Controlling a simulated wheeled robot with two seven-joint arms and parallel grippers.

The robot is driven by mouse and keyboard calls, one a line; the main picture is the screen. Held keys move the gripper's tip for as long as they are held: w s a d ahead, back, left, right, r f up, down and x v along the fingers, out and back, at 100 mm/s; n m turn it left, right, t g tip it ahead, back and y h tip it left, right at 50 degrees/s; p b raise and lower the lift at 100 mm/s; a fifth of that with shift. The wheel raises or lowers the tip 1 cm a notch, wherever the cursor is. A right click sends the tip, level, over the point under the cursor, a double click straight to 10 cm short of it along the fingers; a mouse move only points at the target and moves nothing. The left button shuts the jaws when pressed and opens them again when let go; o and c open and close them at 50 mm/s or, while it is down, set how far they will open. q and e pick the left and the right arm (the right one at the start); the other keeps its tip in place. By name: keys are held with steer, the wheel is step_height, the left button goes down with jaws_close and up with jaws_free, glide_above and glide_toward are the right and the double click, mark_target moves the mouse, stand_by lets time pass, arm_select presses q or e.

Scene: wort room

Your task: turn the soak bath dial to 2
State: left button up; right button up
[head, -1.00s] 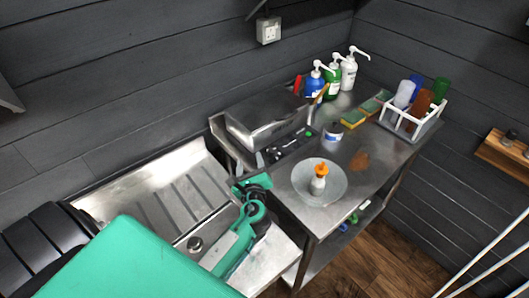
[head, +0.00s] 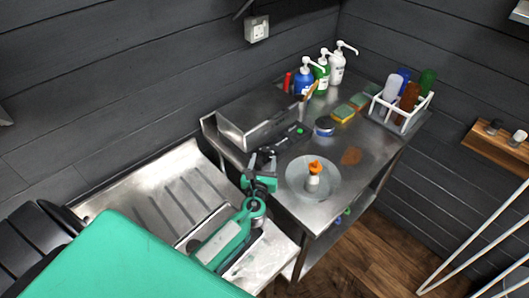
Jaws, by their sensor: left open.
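The soak bath (head: 258,120) is a lidded steel box at the back left of the steel table. Its dark control panel (head: 291,136) runs along the front, with a small green light (head: 300,131) at the right end. My left gripper (head: 263,156) is open at the left end of this panel, with its dark fingers towards the bath's front. It hides part of the panel. I cannot make out the dial or its setting, nor tell whether the fingers touch anything. My right gripper is out of view.
A round dish (head: 297,187) with an orange-capped bottle (head: 314,175) stands right of my gripper. Pump bottles (head: 337,68) stand behind. Sponges (head: 343,113), a round tin (head: 325,126) and a white bottle crate (head: 402,113) are farther right. A sink drainboard (head: 165,207) lies left.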

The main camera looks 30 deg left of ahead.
mark_target(265, 153)
arm_select(q)
steer(key=shift+x, duration=1.1)
steer(key=shift+w+a, duration=0.1)
steer(key=shift+w, duration=0.35)
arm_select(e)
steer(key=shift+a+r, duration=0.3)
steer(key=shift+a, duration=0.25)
